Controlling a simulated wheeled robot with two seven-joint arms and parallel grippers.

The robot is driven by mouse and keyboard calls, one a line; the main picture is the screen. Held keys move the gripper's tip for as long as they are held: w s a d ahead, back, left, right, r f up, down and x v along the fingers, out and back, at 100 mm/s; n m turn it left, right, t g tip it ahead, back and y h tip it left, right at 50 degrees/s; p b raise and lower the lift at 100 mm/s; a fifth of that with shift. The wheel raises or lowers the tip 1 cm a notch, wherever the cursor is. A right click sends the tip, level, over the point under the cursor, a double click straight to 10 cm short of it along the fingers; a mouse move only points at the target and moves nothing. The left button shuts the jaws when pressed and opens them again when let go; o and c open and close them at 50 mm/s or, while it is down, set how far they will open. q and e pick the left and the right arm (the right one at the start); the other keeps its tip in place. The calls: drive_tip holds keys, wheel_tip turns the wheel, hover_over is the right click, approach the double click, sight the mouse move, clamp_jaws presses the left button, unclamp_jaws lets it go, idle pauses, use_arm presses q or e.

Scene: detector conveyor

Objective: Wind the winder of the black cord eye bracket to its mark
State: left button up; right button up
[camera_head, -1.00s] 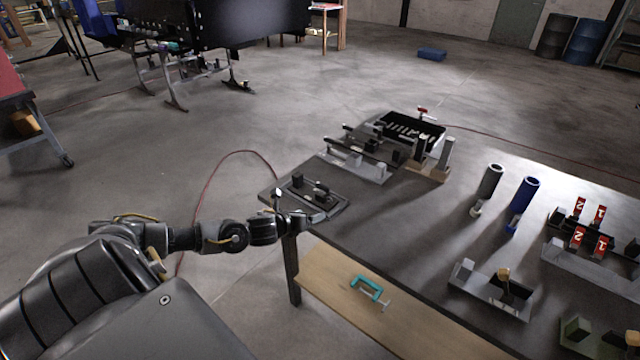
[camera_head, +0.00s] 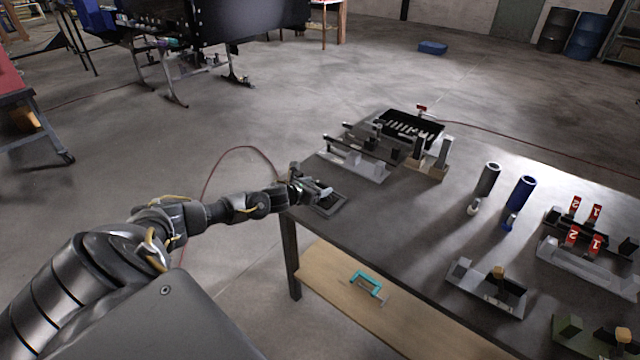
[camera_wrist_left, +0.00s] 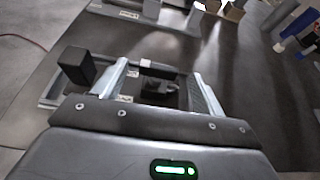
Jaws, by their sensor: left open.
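A dark, low fixture with a raised rim (camera_head: 330,206) lies at the left corner of the table; I take it for the black cord eye bracket. In the left wrist view its rim (camera_wrist_left: 50,88) encloses a tall black block (camera_wrist_left: 76,66) and a lower black part with a pale top, which may be the winder (camera_wrist_left: 160,84). My left gripper (camera_head: 322,190) is over this fixture, and its open fingers (camera_wrist_left: 160,70) stand on either side of the lower black part. I cannot tell whether they touch it. The mark cannot be made out. My right gripper is out of view.
Grey and black brackets (camera_head: 352,164) stand just behind the fixture, beside a black slotted tray (camera_head: 410,127). Grey (camera_head: 487,178) and blue (camera_head: 524,192) cylinders stand farther right. The tabletop (camera_head: 400,220) between is clear. A teal clamp (camera_head: 366,285) lies on the lower shelf.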

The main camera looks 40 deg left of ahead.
sight(322, 187)
use_arm(q)
drive_tip(key=shift+x, duration=1.15)
drive_tip(key=c, duration=1)
